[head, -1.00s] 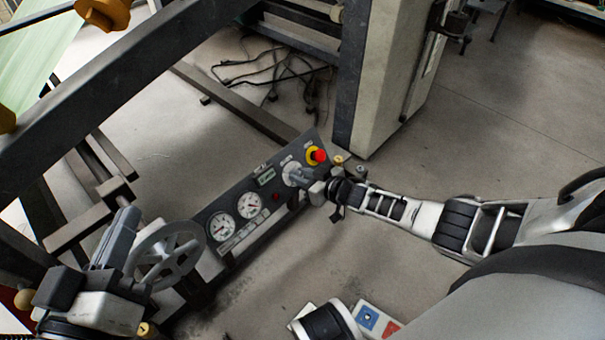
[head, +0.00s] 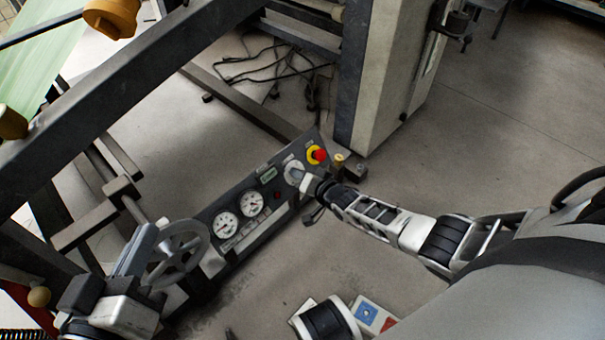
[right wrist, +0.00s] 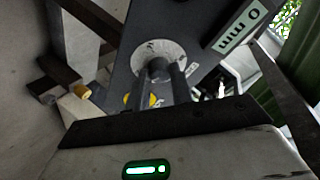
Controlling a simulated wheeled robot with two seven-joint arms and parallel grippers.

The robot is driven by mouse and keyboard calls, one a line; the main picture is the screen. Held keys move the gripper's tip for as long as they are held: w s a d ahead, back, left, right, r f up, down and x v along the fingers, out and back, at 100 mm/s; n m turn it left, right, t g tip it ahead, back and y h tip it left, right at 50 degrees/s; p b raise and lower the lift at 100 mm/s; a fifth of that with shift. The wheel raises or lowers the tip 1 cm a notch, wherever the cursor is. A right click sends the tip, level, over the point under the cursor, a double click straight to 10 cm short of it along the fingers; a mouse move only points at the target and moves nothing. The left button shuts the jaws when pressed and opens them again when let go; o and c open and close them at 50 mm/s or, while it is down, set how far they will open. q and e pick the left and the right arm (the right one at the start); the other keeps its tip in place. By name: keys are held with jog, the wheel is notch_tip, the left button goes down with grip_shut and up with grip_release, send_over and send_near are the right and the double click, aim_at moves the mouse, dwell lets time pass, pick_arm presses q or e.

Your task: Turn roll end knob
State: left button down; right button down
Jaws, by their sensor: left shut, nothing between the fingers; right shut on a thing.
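The control panel (head: 250,205) stands at the middle of the head view. Near its upper right end is a knob on a round white dial plate (head: 293,171), which also shows in the right wrist view (right wrist: 160,58). My right gripper (head: 301,178) is at this dial, shut on the knob. In the right wrist view its two dark fingers (right wrist: 158,78) reach to the dial, and the knob between them is mostly hidden. My left gripper (head: 146,245) is shut and empty beside the grey handwheel (head: 180,250) at lower left; I cannot tell whether they touch.
A red button on a yellow ring (head: 318,155) sits just beyond the dial. Two white gauges (head: 238,213) and a small display (head: 268,174) are on the panel. A dark machine beam (head: 120,95) crosses the upper left, and a pale post (head: 385,90) stands behind. Open floor lies right.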

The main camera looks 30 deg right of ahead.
jog(key=shift+m, duration=0.7)
jog(key=c, duration=1.2)
grip_release()
jog(key=shift+c, duration=0.2)
pick_arm(q)
jog(key=a+f+g+y+p, duration=0.1)
jog(key=p, duration=0.2)
jog(key=f+m+g+y+p, duration=0.1)
jog(key=p, duration=0.2)
jog(key=a+f+m+g+y+p, duration=0.1)
jog(key=f+p, duration=0.1)
jog(key=p, duration=0.1)
jog(key=shift+s+a+f, duration=0.1)
jog(key=shift+s+a, duration=0.15)
jog(key=shift+a, duration=0.05)
pick_arm(e)
jog(key=v, duration=1.6)
jog(key=shift+a+r, duration=0.2)
jog(key=shift+a, duration=0.05)
jog(key=shift+w, duration=0.1)
